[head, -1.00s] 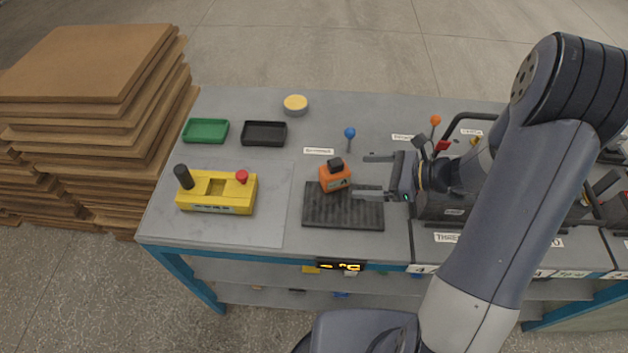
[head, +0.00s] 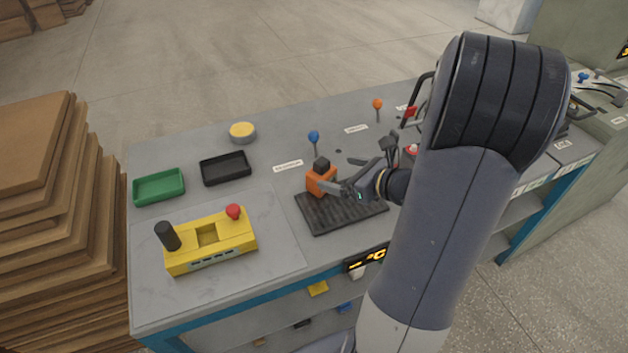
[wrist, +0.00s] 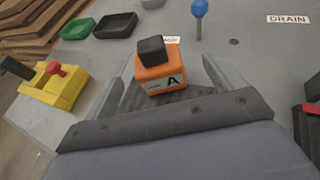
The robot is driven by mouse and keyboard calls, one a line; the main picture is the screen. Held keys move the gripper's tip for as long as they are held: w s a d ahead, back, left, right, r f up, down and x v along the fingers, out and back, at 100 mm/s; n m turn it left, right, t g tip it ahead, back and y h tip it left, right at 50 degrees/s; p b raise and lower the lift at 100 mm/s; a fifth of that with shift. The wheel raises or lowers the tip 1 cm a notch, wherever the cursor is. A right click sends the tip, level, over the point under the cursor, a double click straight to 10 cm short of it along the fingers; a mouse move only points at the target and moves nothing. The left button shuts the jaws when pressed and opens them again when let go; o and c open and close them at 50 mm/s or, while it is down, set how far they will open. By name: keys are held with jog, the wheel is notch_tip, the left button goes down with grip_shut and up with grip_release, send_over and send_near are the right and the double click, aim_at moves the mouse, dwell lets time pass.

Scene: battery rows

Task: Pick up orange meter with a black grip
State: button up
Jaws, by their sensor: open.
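The orange meter (head: 319,181) with a black grip (head: 321,163) on top stands upright at the back left part of a black ribbed mat (head: 345,214). In the wrist view the meter (wrist: 161,79) shows a pale label with the letter A, and its black grip (wrist: 153,50) points up. My gripper (head: 342,178) is open, close to the meter from the right. In the wrist view the two fingers of my gripper (wrist: 163,78) lie on either side of the meter, with gaps between. I cannot tell how far the fingertips reach along it.
A yellow device (head: 212,241) with a black post and red knob stands left. A green tray (head: 159,187), a black tray (head: 225,168) and a yellow-topped disc (head: 242,132) lie behind. A blue-knobbed lever (head: 314,138) stands just behind the meter. Stacked boards (head: 50,200) are left.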

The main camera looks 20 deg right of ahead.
aim_at(316, 168)
jog(key=x, duration=0.8)
jog(key=shift+a, duration=0.35)
jog(key=shift+r, duration=0.1)
jog(key=c, duration=1.2)
